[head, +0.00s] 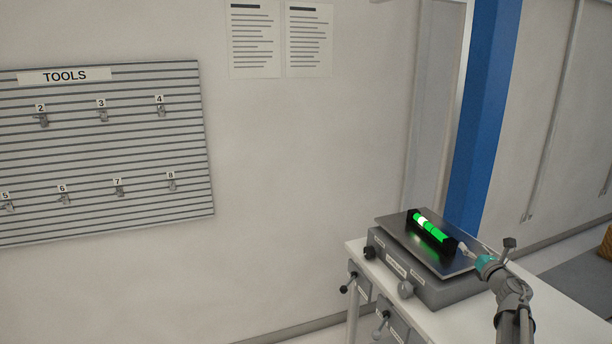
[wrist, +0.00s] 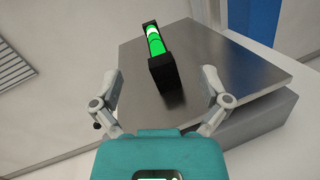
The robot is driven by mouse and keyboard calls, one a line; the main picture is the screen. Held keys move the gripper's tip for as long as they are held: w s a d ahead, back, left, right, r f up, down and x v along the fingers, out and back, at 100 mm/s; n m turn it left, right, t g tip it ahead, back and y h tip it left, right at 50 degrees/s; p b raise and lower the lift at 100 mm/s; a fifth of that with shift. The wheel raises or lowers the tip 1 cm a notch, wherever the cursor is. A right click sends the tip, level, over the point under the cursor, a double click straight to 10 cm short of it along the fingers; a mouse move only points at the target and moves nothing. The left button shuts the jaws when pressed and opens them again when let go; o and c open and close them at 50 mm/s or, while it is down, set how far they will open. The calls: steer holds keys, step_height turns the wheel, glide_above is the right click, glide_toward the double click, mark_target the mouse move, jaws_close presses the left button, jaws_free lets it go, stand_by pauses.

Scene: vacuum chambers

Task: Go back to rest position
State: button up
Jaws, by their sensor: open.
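My gripper (wrist: 158,92) is open, its two fingers spread wide apart with nothing between the tips. In the wrist view a black block with a glowing green level tube (wrist: 160,64) stands on a grey metal plate (wrist: 225,62), just beyond the fingertips. In the head view the level (head: 432,231) sits on the tilted-looking plate (head: 388,222) of a grey device on the white table. My gripper (head: 467,249) is at the level's right end there, small in the picture. Whether a fingertip touches it cannot be told.
The grey device (head: 437,290) has knobs on its front and stands on a white table (head: 455,328). A tool board (head: 110,150) with numbered hooks hangs on the left wall. A blue column (head: 485,110) rises behind the table.

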steer(key=s+a+f+m+g+p, duration=0.2)
steer(key=s+a+f+m+g, duration=0.2)
steer(key=a+m, duration=0.7)
steer(key=s+a+f+m+g+h+p, duration=0.1)
steer(key=s+a+f+m+g+p, duration=0.2)
steer(key=s+a+m+g, duration=0.5)
steer(key=s+a+f+m+g+p, duration=0.3)
steer(key=s+a+m+g, duration=0.4)
steer(key=s+a+m, duration=0.3)
steer(key=a+f+m, duration=0.1)
steer(key=a+m, duration=0.3)
steer(key=m, duration=0.1)
steer(key=shift+f+h, duration=0.3)
steer(key=shift+f, duration=0.05)
steer(key=shift+s, duration=0.1)
